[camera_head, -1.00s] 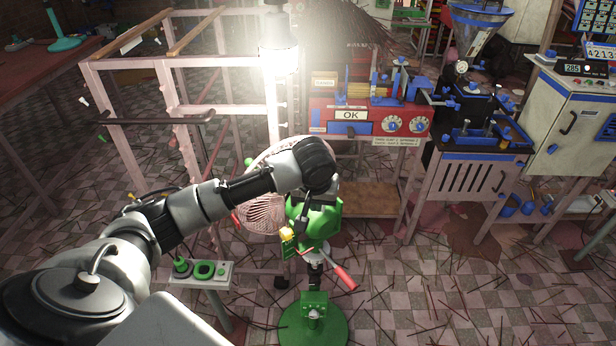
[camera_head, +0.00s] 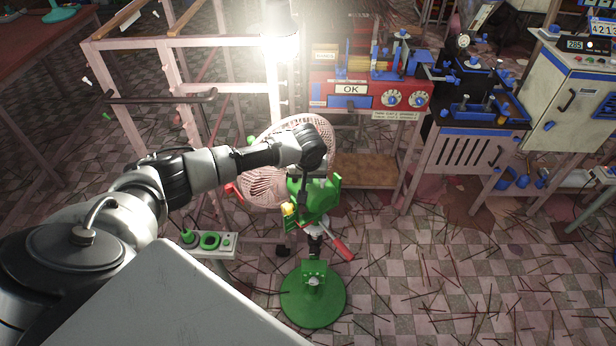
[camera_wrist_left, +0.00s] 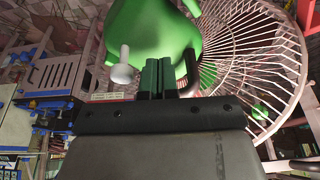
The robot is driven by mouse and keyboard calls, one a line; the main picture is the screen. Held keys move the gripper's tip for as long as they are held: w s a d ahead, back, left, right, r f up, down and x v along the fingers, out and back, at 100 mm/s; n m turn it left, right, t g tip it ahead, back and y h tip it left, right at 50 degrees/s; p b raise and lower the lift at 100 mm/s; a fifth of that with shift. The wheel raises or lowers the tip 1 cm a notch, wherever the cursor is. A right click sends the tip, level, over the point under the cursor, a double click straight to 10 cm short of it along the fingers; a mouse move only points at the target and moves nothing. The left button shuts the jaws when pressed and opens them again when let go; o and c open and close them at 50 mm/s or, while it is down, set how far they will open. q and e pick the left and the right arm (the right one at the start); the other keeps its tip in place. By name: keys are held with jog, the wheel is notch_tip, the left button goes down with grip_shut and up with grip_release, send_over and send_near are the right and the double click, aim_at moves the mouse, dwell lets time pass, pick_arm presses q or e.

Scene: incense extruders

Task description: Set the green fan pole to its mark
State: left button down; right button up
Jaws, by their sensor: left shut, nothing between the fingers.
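The green fan stands on a round green base (camera_head: 313,297) on the checkered floor. Its green pole bracket (camera_head: 316,268) rises from the base, with a red-handled lever (camera_head: 341,247) beside it. The green motor housing (camera_head: 318,198) and the pale wire cage (camera_head: 268,180) are above; the housing (camera_wrist_left: 150,28) and cage (camera_wrist_left: 255,60) also show in the left wrist view. My left gripper (camera_wrist_left: 157,75) is shut, its fingers together and empty, close to the housing; I cannot tell if they touch. The pole's mark is too small to make out. My right gripper is not in view.
A white power strip (camera_head: 208,243) with green plugs is left of the fan. A pale rack (camera_head: 180,100) and a red machine (camera_head: 365,92) reading OK stand behind. Dark sticks litter the floor; open floor lies to the right.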

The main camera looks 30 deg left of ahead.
pick_arm(q)
jog(key=shift+f, duration=0.85)
